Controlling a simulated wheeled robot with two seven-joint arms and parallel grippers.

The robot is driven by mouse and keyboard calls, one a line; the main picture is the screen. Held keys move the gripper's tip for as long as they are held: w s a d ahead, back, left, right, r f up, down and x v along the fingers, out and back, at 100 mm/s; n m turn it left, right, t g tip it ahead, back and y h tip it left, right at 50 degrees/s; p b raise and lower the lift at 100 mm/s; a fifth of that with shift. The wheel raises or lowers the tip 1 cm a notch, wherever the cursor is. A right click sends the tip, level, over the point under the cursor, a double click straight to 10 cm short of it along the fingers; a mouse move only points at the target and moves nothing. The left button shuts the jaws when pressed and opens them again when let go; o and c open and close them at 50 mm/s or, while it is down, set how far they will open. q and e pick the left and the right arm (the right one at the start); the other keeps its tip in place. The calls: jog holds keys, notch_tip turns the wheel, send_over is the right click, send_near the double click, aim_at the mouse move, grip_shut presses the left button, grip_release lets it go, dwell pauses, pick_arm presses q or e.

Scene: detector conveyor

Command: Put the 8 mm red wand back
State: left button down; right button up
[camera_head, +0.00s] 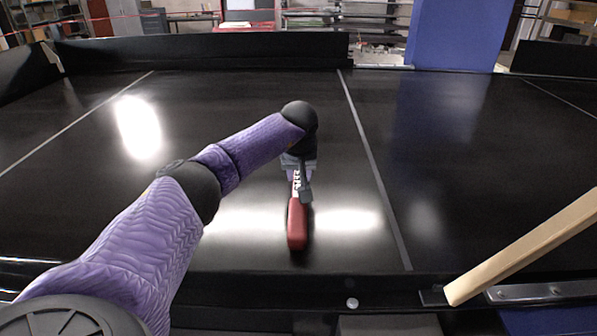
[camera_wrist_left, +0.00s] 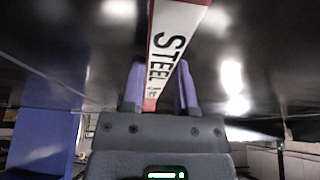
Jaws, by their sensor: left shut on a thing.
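The red wand (camera_head: 297,226) with a white label is in my left gripper (camera_head: 299,182), over the black belt near its front edge in the head view. Its red end points toward the front edge. In the left wrist view the wand (camera_wrist_left: 176,40) runs up between the two purple-sided fingers (camera_wrist_left: 160,88). Its label reads "STEEL" in large letters, with smaller print too small to read. The fingers are shut on it. I cannot tell whether the wand touches the belt. My right gripper is not in view.
The wide black conveyor belt (camera_head: 80,180) has thin grey lines across it and is otherwise clear. A pale wooden bar (camera_head: 525,248) slants in at the lower right. A black side wall (camera_head: 200,49) and a blue pillar (camera_head: 460,35) stand at the back.

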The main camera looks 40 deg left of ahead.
pick_arm(q)
jog(key=shift+c, duration=1.8)
grip_release()
jog(key=v, duration=1.2)
jog(key=shift+r, duration=0.15)
